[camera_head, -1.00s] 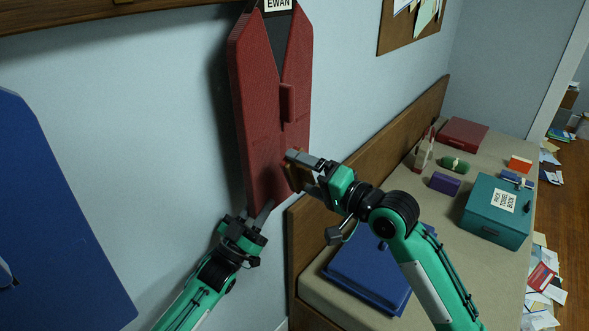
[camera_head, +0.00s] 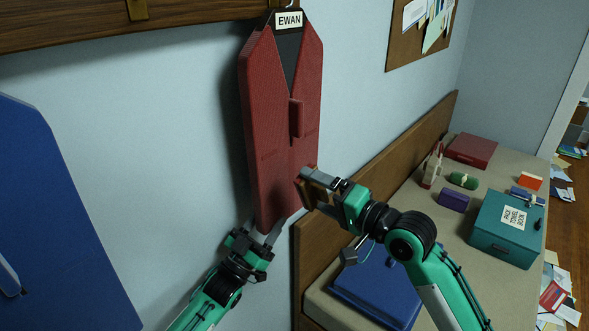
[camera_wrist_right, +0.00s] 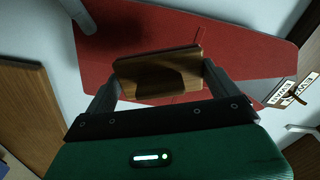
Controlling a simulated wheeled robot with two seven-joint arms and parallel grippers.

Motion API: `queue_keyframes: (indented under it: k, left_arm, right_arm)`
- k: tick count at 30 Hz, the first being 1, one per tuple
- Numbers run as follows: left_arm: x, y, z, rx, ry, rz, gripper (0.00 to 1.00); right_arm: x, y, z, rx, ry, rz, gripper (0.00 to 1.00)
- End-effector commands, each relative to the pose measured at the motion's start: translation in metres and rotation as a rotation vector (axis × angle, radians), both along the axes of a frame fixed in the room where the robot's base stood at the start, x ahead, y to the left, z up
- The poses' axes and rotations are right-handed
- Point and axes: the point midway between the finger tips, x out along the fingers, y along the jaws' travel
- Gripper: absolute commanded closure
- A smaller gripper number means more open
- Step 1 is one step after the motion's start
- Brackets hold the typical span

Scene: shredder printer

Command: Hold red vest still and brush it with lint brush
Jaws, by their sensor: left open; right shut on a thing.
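The red vest (camera_head: 272,150) hangs upright against the wall, with a dark collar area and an "EWAN" tag (camera_head: 289,19) at its top. My left gripper (camera_head: 259,232) is open at the vest's bottom end, its fingers on either side of the lower tip; I cannot tell if they touch it. My right gripper (camera_head: 309,186) is shut on the wooden lint brush (camera_wrist_right: 158,72), in front of the vest's lower right part. In the right wrist view the brush lies between both fingers with the red vest (camera_wrist_right: 225,52) behind it. Whether the brush touches the vest is unclear.
A blue garment (camera_head: 60,220) hangs at the left. A wooden rail (camera_head: 80,30) runs above. At right, a bench (camera_head: 440,255) with a wooden back (camera_head: 400,145) holds a teal box (camera_head: 500,240), a blue item (camera_head: 378,285) and several small things.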

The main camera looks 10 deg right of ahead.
Motion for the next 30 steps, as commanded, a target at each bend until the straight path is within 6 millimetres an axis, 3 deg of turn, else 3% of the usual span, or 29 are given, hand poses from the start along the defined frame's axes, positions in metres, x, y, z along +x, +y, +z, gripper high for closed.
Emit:
queue_keyframes:
  k: [7,21,30]
  left_arm:
    - [-0.007,0.010,-0.010,0.002,0.003,0.000,0.47]
    - [-0.053,0.068,-0.062,0.001,0.002,0.001,0.47]
    - [-0.060,0.077,-0.070,0.000,0.000,0.000,0.47]
  right_arm:
    - [0.000,0.000,0.000,0.001,-0.001,0.000,0.28]
    - [0.000,0.000,0.000,0.000,0.000,0.000,0.28]
    - [0.000,0.000,0.000,0.000,0.000,0.000,0.28]
